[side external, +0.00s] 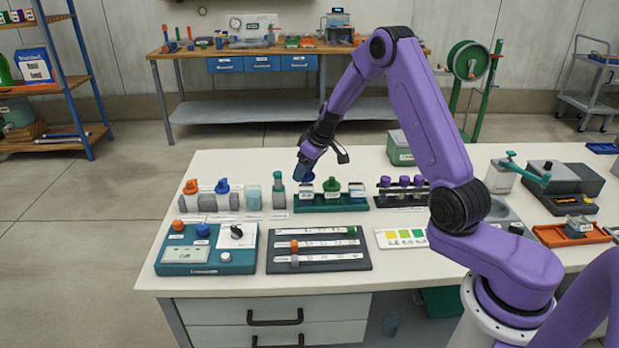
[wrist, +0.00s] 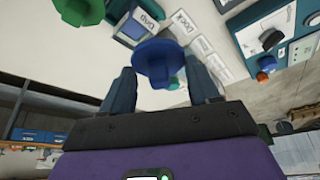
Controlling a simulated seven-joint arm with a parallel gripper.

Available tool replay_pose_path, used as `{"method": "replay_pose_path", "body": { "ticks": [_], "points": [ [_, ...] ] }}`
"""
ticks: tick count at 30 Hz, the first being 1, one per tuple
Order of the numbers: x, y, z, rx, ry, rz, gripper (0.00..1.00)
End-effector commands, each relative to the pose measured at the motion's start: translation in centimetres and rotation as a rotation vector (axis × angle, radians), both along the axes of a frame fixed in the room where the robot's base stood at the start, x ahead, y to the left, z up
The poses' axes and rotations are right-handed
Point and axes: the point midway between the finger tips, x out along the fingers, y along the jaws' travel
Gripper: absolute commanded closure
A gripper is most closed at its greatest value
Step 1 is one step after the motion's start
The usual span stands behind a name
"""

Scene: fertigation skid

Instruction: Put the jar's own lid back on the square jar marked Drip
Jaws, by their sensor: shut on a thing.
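My gripper (wrist: 160,80) is shut on a blue lid (wrist: 158,58) with a wide round flange and a narrower knob. In the side view my gripper (side external: 304,174) is low over the left end of a green rack (side external: 330,206). The jar marked Drip (wrist: 146,22) shows just beyond the lid in the wrist view, its label readable and part of it hidden by the lid. In the side view a small pale jar (side external: 306,190) stands in the rack just under the gripper. I cannot tell whether lid and jar touch.
A green-topped jar (side external: 333,187) stands close on the right in the same rack; its green top (wrist: 80,10) shows in the wrist view. A slotted dark board (side external: 318,250) lies in front.

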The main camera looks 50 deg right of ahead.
Motion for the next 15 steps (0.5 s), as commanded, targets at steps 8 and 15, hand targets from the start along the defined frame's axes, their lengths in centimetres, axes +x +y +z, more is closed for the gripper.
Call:
{"method": "replay_pose_path", "body": {
  "ticks": [8, 15],
  "points": [
    [2.4, -2.7, -0.9, -0.005, 0.003, 0.035, 0.68],
    [2.8, -3.2, -1.4, -0.006, 0.004, 0.045, 0.68]
  ]
}}
